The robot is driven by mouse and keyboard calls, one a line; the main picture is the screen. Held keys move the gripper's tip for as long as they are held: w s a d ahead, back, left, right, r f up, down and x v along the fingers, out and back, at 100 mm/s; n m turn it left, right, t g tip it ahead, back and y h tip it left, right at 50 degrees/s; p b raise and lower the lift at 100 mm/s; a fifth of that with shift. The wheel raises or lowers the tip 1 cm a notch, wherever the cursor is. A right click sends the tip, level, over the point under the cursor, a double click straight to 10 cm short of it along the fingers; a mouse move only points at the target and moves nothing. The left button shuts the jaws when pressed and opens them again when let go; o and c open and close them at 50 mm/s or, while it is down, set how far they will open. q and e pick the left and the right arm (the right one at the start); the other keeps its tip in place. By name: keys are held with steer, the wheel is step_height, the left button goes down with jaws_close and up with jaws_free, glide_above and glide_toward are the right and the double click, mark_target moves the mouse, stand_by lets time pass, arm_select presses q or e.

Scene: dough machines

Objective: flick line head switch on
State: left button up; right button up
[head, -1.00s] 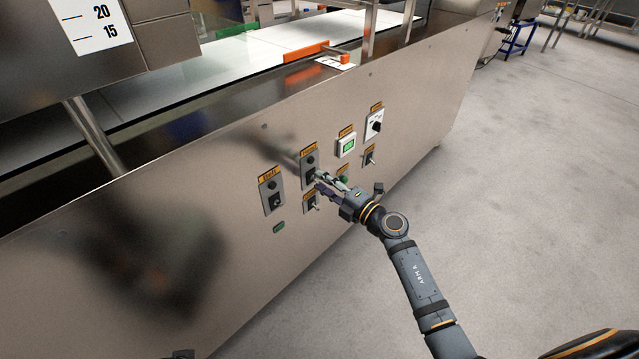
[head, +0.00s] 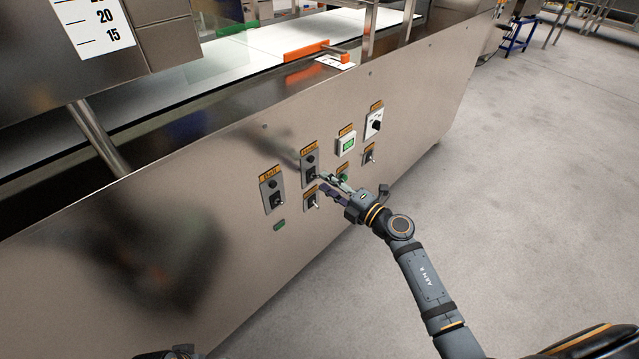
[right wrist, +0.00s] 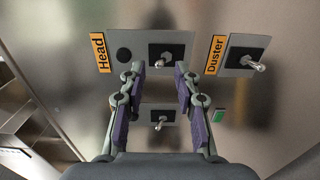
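The line head switch (right wrist: 166,53) is a metal toggle on a plate with an orange "Head" label (right wrist: 101,53). Its plate (head: 309,160) also shows on the steel machine side in the head view. In the right wrist view its lever shows just past and between my fingertips, pointing toward me and slightly downward in the picture. My right gripper (head: 325,184) is open and empty, close in front of this plate, with purple pads on both sides (right wrist: 159,77). I see no clear contact with the lever. My left gripper's fingers do not show; only dark parts of mine reach the bottom edge.
The Duster toggle (right wrist: 256,66) is beside the Head plate. Another toggle (right wrist: 159,119) shows between the fingers. A green-lit switch (head: 346,145), a rotary knob (head: 376,124) and a small toggle (head: 369,154) are close by. The floor (head: 540,190) at right is clear.

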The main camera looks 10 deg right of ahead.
steer(key=shift+v, duration=2.45)
steer(key=shift+s, duration=0.15)
steer(key=v, duration=1.1)
steer(key=shift+s+d, duration=0.2)
steer(key=shift+s, duration=0.1)
